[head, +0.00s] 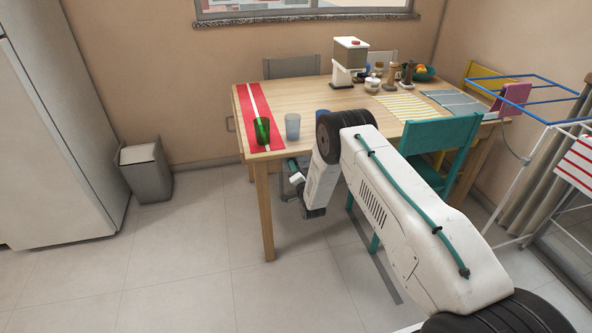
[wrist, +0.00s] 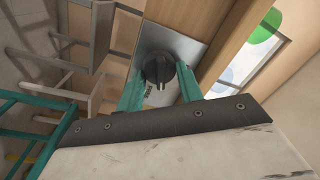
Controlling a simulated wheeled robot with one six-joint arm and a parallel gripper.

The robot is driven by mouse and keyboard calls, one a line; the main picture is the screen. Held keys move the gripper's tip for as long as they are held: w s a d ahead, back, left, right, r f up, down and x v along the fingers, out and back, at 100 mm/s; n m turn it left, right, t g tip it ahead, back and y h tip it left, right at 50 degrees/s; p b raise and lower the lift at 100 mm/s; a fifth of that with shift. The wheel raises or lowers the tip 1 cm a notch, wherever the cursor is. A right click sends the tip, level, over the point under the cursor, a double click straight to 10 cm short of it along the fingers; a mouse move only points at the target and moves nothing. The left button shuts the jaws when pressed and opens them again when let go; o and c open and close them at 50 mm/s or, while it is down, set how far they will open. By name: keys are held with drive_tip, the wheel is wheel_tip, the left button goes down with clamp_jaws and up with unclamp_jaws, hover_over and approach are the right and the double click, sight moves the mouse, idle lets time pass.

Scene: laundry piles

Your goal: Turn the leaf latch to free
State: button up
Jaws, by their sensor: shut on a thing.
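The leaf latch (wrist: 161,72) is a dark round knob with a raised ridge, set on a grey metal plate (wrist: 183,42) against the wooden underside of the table. In the wrist view its ridge runs roughly up and down the picture. My gripper (wrist: 159,67) has its two teal fingers on either side of the knob and is shut on it. In the head view the gripper is below the table's front edge, largely hidden by my arm, and the latch cannot be made out. The wooden table (head: 305,97) stands level with things on it.
A green glass (head: 262,131), a clear bluish glass (head: 292,127) and a blue cup (head: 322,114) stand near the front edge above. A teal chair (head: 440,137) is right of my arm, near a drying rack (head: 545,80). Floor on the left is open, with a grey bin (head: 146,172).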

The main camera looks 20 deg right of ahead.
drive_tip(key=shift+f+m+h, duration=0.1)
drive_tip(key=shift+m+h, duration=0.2)
drive_tip(key=shift+m, duration=2)
drive_tip(key=o, duration=1)
drive_tip(key=shift+s, duration=0.1)
drive_tip(key=s, duration=0.7)
drive_tip(key=shift+s+f, duration=0.35)
